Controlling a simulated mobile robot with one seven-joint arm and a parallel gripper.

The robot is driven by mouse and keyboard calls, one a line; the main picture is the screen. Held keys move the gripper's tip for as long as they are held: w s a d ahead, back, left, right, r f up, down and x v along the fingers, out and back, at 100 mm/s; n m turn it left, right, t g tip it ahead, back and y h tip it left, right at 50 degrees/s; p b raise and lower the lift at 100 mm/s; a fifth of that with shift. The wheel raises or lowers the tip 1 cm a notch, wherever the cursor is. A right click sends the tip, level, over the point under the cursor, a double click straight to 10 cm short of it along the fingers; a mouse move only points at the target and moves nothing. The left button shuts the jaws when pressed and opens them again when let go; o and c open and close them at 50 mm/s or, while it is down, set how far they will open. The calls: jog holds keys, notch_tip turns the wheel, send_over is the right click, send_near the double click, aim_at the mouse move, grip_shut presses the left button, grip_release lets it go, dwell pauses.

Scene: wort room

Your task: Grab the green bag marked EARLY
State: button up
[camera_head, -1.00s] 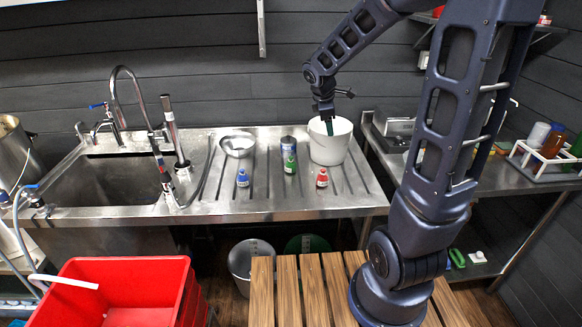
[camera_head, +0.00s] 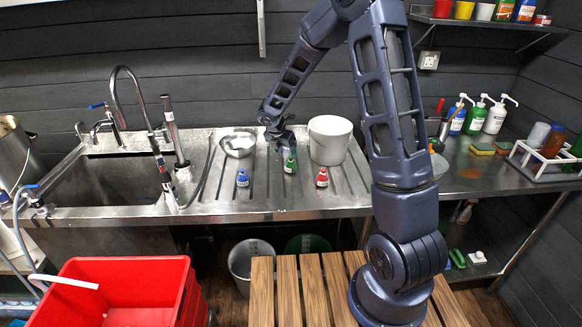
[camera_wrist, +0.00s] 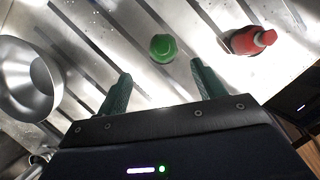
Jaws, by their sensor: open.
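The small green bag (camera_head: 290,166) stands on the ribbed steel drainboard, between a blue one and a red one. A pale label shows on its front, too small to read. In the wrist view the green bag (camera_wrist: 163,47) is seen from above, ahead of the gap between my two green fingers. My gripper (camera_head: 281,148) is open and empty, just behind and above the green bag in the head view. The wrist view shows both fingers of my gripper (camera_wrist: 162,84) spread apart, with bare steel between them.
The blue bag (camera_head: 242,178) and the red bag (camera_head: 321,178) flank the green one. The red one also shows in the wrist view (camera_wrist: 247,41). A white bucket (camera_head: 329,141) stands close right, and a steel bowl (camera_head: 238,146) left. The sink (camera_head: 116,180) lies further left.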

aim_at(291, 164)
jog(key=x, duration=1)
jog(key=shift+d, duration=0.3)
jog(key=c, duration=1.1)
